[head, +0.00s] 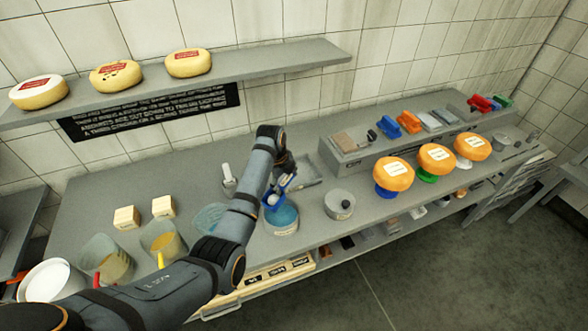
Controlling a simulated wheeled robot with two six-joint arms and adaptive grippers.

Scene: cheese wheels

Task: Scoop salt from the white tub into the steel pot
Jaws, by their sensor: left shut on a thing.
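My left gripper (284,180) is shut on a blue scoop (268,204) above the middle of the bench. A white round tub (47,281) stands at the lower left, partly hidden by my left arm. My right gripper is not in view.
A smaller grey round container (340,204) stands right of the pot. Clear jugs (105,260) and pale blocks (126,217) are at the left. Orange cheese wheels (393,174) on coloured stands line the right. A wall shelf (240,61) holds yellow cheeses.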

